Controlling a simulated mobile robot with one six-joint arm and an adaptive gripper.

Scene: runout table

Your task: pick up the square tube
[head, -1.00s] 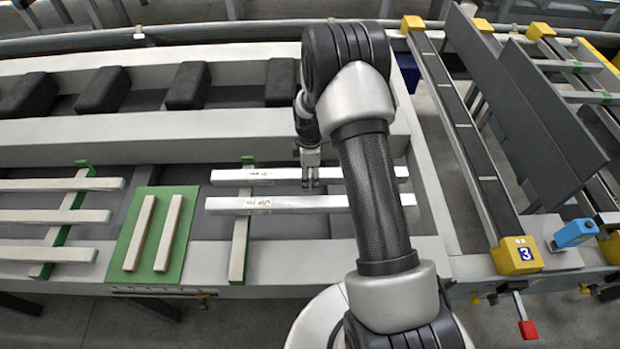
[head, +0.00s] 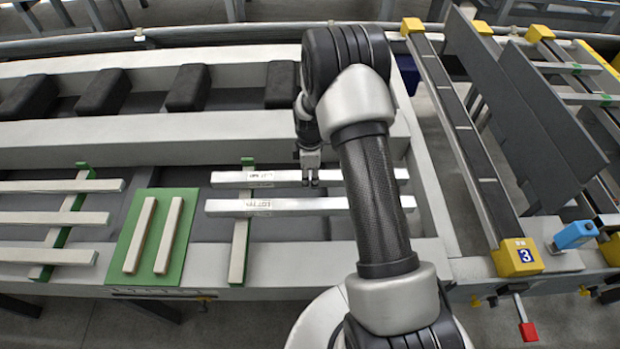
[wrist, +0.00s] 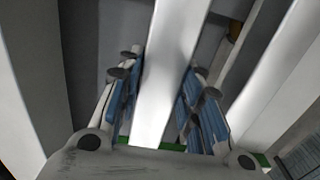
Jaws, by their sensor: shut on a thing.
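Two long, pale square tubes lie side by side across the runout table, each with a small printed label: a far tube (head: 230,177) and a near tube (head: 290,206). My gripper (head: 310,179) is down at the far tube, with its fingertips on it. In the wrist view the far tube (wrist: 167,70) runs between the blue finger pads of my gripper (wrist: 160,100), which are shut on it. The near tube (wrist: 270,80) lies to the right, apart from the fingers. My arm hides part of the tubes toward their right ends in the head view.
A green mat (head: 125,264) with two short bars lies left of the tubes. Several pale bars rest on a green strip (head: 66,220) at far left. Dark blocks (head: 188,88) stand behind. A rack with a yellow end marked 3 (head: 516,257) stands at right.

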